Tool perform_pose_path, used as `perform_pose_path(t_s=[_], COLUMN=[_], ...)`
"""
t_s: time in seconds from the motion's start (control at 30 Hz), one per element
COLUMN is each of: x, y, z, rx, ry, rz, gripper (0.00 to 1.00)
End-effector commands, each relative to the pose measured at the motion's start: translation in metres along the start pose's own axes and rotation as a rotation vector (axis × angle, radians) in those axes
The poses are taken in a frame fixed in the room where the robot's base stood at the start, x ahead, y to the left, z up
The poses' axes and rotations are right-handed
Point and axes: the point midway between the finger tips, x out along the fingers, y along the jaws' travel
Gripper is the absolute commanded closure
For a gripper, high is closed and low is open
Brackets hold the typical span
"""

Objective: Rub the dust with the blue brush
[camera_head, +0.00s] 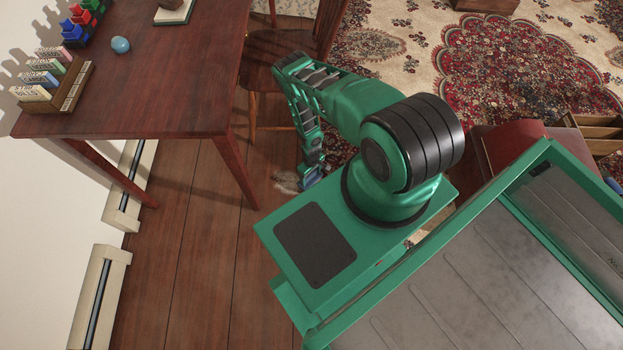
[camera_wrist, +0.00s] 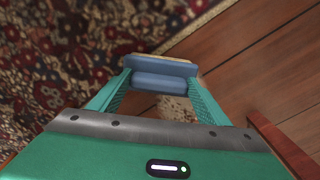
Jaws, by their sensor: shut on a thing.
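My gripper (camera_wrist: 158,84) is shut on the blue brush (camera_wrist: 160,68), which lies crosswise between the fingertips in the wrist view. A thin tan strip shows along the brush's far edge. In the head view my gripper (camera_head: 313,166) points down near the floor, with the brush (camera_head: 309,178) at its tip. A pale, speckled dust patch (camera_head: 286,183) lies on the wood floor just left of the brush. In the wrist view part of the dust (camera_wrist: 178,106) shows between the fingers, below the brush. I cannot tell whether the bristles touch it.
A dark red wooden table (camera_head: 150,70) stands at the left, its near leg (camera_head: 236,172) left of the dust. A wooden chair (camera_head: 270,55) is behind my arm. A patterned rug (camera_head: 530,75) covers the floor right. Bare floorboards (camera_head: 200,230) lie clear below the table.

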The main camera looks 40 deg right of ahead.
Motion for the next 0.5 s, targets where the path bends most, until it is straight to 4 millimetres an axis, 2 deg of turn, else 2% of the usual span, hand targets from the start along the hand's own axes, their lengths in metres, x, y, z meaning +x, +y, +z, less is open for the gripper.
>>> perform_pose_path(t_s=[0.17, 0.5], x=[0.001, 0.003], y=[-0.002, -0.021], z=[-0.003, -0.021], rx=[-0.001, -0.001], ry=[0.000, 0.002], rz=[0.000, -0.003], gripper=[0.69, 0.69])
